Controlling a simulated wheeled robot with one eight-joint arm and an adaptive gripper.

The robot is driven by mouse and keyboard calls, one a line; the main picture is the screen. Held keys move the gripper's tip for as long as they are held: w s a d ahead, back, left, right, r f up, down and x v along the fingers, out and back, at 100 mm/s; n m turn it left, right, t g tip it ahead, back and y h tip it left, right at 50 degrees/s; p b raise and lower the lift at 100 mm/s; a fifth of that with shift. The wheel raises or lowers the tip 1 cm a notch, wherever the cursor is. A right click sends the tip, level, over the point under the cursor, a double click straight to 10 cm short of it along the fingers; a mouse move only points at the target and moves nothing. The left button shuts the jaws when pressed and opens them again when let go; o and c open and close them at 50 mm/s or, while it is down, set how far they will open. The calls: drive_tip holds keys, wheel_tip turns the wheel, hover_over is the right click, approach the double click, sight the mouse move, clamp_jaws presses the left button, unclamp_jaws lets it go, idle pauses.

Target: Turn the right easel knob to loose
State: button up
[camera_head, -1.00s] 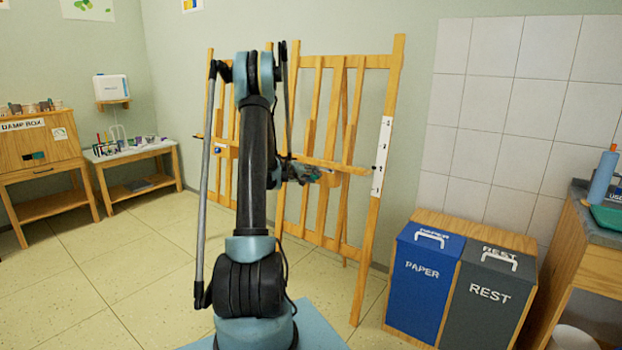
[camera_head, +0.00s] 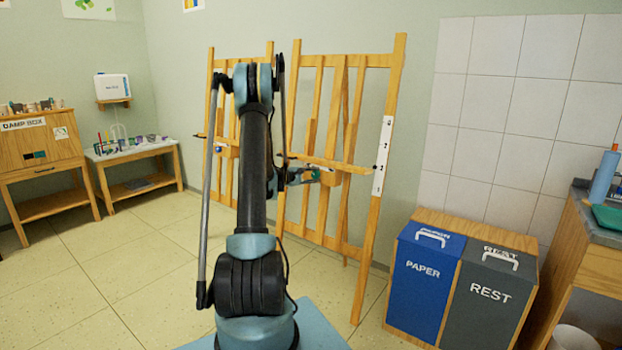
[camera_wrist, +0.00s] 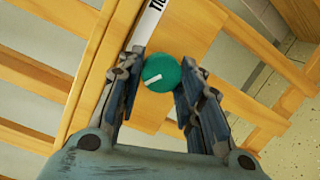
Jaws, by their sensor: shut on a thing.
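The right easel (camera_head: 372,220) is a wooden frame standing against the wall behind my arm. Its knob (camera_wrist: 161,74) is round and green with a white pointer mark, set on a wooden block, in the wrist view. The pointer aims to the lower left in that view. My gripper (camera_wrist: 163,82) has one finger on each side of the knob and is shut on it. In the head view my gripper (camera_head: 305,175) is at the easel's crossbar, and the knob is too small to tell there. A white label by the knob is partly cut off by the frame edge.
A second easel (camera_head: 214,110) stands to the left, partly behind my arm. A blue paper bin (camera_head: 424,285) and a grey rest bin (camera_head: 486,295) stand at the right. A damp box (camera_head: 48,150) and a low table (camera_head: 150,170) are at the left. The left floor is clear.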

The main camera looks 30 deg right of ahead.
drive_tip(key=shift+w+n+h, duration=0.1)
drive_tip(key=shift+n+h, duration=0.2)
drive_tip(key=shift+n, duration=0.8)
drive_tip(key=o, duration=1.1)
drive_tip(key=shift+c, duration=0.2)
drive_tip(key=s+a, duration=0.1)
drive_tip(key=a, duration=0.7)
drive_tip(key=shift+s+r, duration=0.2)
drive_tip(key=shift+r, duration=0.15)
drive_tip(key=shift+r, duration=0.1)
